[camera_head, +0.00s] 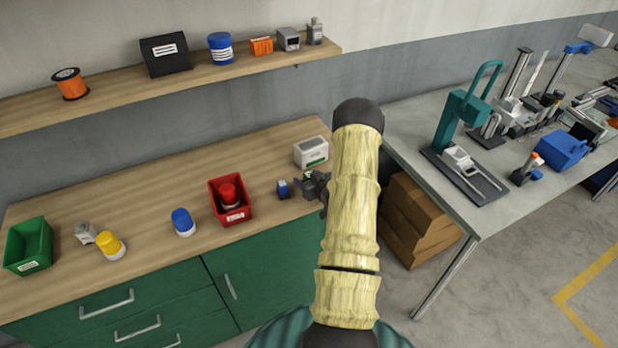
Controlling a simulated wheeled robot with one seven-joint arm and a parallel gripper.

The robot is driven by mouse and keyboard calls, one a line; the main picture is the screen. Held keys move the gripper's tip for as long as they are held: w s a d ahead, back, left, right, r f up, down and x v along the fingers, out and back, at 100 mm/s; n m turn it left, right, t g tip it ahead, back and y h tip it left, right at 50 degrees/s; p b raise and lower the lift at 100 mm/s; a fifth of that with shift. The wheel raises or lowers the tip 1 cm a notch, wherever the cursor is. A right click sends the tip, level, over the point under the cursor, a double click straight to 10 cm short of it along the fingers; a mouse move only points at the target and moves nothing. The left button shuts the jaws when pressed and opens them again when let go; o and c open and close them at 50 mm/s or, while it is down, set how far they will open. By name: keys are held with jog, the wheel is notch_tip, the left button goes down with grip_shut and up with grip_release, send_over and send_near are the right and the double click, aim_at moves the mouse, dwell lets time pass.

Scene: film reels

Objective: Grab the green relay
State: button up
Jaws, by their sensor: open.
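My gripper (311,184) is dark grey and open, low over the right end of the bench. It appears right at the green piece, but I cannot tell whether the fingers are around it or touch it.
A white box with a green stripe (311,152) stands behind my gripper. To the left are a red bin (244,214) holding a red-capped item, a blue button (183,222), a yellow button (110,246) and a green bin (16,263). A wooden shelf (200,78) hangs above.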

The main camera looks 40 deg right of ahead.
jog(key=shift+w+f, duration=0.3)
jog(key=shift+w, duration=0.3)
jog(key=c, duration=1.1)
jog(key=shift+d+r, duration=0.1)
jog(key=shift+r, duration=0.05)
notch_tip(320, 180, up, 10)
jog(key=shift+f+b, duration=0.15)
jog(key=shift+b, duration=1.05)
